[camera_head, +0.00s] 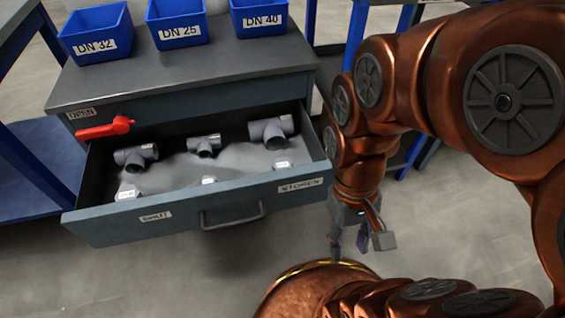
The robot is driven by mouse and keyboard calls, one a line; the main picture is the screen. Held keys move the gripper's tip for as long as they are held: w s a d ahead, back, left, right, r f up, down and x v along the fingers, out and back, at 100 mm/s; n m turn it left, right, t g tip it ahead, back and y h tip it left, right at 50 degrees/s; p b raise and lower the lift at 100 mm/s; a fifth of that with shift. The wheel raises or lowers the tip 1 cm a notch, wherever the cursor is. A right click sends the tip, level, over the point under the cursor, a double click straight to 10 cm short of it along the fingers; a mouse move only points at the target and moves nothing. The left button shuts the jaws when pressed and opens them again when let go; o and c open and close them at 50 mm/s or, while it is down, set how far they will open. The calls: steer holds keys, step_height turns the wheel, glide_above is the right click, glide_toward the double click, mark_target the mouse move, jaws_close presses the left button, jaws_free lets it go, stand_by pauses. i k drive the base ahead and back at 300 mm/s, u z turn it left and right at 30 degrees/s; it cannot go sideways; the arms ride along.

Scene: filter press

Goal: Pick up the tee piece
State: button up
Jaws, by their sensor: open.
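Three grey tee pieces lie in the open drawer (100,214): a left one (136,156), a smaller middle one (204,145) and a larger right one (270,131). Each has a small white tag near the drawer's front; their text is too small to read. My gripper (350,246) is to the right of the drawer, outside it, pointing down. It is open, with nothing seen between its fingers, and apart from all the tees.
Blue bins marked DN 32 (96,33), DN 25 (178,24) and DN 40 (259,18) stand on the cabinet top (185,72). A red handle (105,129) sits at the cabinet's left, near an OPEN label. The drawer front has a handle (232,218). Blue-framed furniture stands on both sides.

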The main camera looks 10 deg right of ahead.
mark_target(273, 131)
steer(key=u, duration=0.95)
steer(key=k, duration=1.25)
steer(key=u, duration=1.05)
steer(key=i, duration=1.45)
steer(key=z, duration=1.2)
steer(key=i, duration=0.35)
steer(key=z, duration=0.15)
